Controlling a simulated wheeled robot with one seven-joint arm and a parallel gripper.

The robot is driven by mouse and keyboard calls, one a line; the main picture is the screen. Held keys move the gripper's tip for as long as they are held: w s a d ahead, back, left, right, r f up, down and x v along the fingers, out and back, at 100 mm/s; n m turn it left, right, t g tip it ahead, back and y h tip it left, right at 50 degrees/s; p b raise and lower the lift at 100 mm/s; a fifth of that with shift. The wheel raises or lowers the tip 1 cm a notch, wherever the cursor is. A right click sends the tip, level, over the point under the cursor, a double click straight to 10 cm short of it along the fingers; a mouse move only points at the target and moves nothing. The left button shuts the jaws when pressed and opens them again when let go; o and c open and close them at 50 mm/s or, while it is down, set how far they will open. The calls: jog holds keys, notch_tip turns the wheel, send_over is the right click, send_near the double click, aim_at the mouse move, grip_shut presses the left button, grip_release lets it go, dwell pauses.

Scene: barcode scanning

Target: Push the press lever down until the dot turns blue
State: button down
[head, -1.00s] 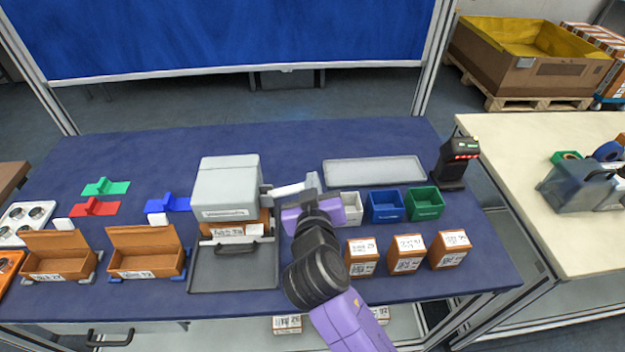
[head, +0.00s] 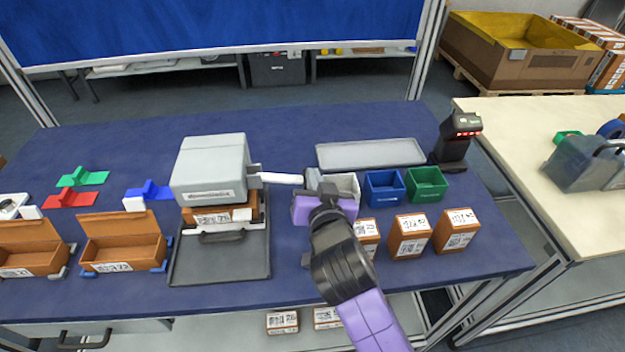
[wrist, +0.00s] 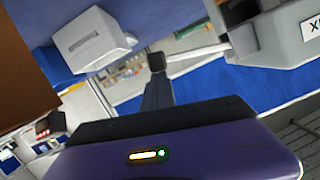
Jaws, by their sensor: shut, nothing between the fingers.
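The press (head: 208,170) is a grey box-shaped head over a dark base plate (head: 225,262) with a handle. A brown labelled box (head: 190,214) sits under the head. The pale press lever (head: 282,179) sticks out from the head's right side, roughly level. My gripper (head: 316,180) is shut and empty, just right of the lever's free end; I cannot tell whether they touch. In the wrist view the closed fingers (wrist: 156,65) point toward a pale bar, the lever (wrist: 190,58), beside the press (wrist: 280,35). I cannot make out the dot.
A white bin, partly behind my gripper, a blue bin (head: 384,188) and a green bin (head: 427,184) stand to the right. Several brown boxes (head: 410,237) stand in front of them. A grey tray (head: 370,153) and black scanner (head: 453,140) are behind.

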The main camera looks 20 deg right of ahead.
jog(key=shift+f, duration=0.45)
dwell(1.3)
jog(key=shift+d+r+p, duration=0.1)
jog(key=shift+r+p, duration=0.2)
jog(key=shift+r, duration=0.35)
jog(key=d+r+v, duration=0.1)
jog(key=r+v, duration=0.1)
jog(key=v, duration=0.8)
jog(key=shift+s+r, duration=0.25)
